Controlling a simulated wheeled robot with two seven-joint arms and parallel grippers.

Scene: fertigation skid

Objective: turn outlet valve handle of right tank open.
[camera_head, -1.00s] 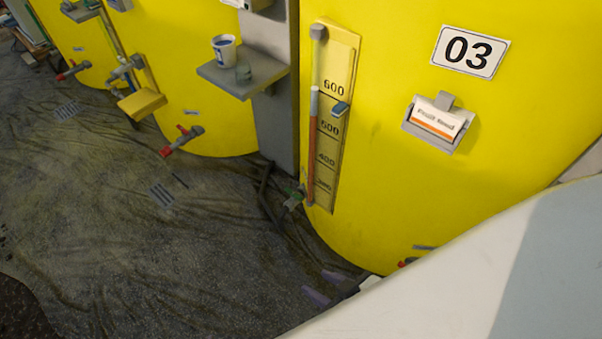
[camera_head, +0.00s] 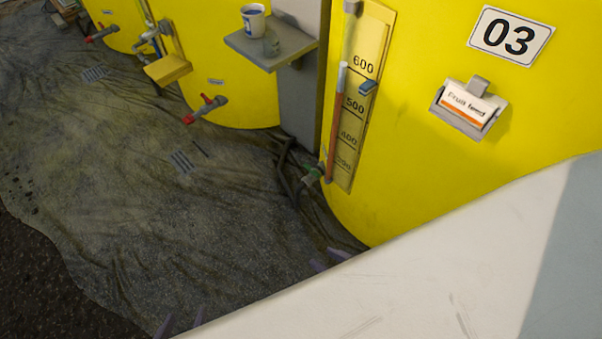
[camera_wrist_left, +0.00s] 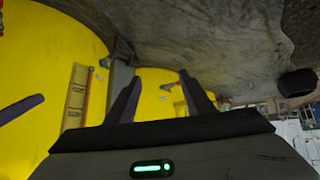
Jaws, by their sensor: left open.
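The right tank (camera_head: 420,130), yellow and marked 03, fills the right of the head view. Its outlet valve handle is hidden there behind my large pale arm link. In the left wrist view, a small red part (camera_wrist_left: 1,27) at the left edge may be that handle; I cannot be sure. My left gripper (camera_head: 182,321) shows as two purple fingertips at the bottom edge. In the left wrist view its fingers (camera_wrist_left: 158,92) stand apart, with nothing between them. Purple tips of my right gripper (camera_head: 328,260) show beside the tank's lower left; the rest is hidden, so its opening is unclear.
A middle yellow tank has a red-handled valve (camera_head: 205,109) near its base. A grey shelf (camera_head: 250,45) with a white cup (camera_head: 253,18) juts out between the tanks. Wrinkled dark sheeting (camera_head: 130,200) is mostly clear.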

